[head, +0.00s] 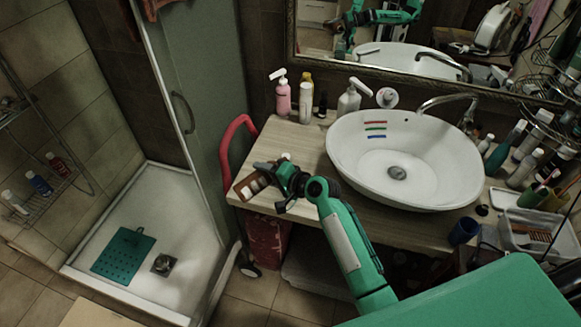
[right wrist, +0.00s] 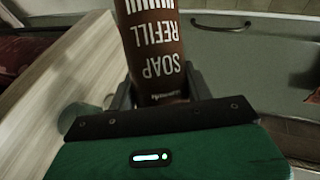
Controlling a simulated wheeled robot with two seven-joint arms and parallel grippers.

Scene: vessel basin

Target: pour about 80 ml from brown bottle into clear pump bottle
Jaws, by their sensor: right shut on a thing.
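My right gripper (head: 268,177) is shut on the brown bottle (head: 250,187), above the counter's left front corner. The right wrist view shows the brown bottle (right wrist: 158,50) between the fingers, its "SOAP REFILL" label upside down. In the head view it lies tilted, pointing left of the gripper; its mouth cannot be made out. A pale, see-through pump bottle (head: 348,103) with a white pump head stands upright at the counter's back, left of the basin, well apart from the gripper. Its liquid level cannot be read. My left gripper is not in view.
A pink pump bottle (head: 283,99) and a white bottle (head: 305,103) stand at the back left of the wooden counter (head: 290,135). The white basin (head: 360,180) and its tap (head: 448,99) fill the middle. Several bottles crowd the right. A small white object (head: 286,156) shows behind my gripper.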

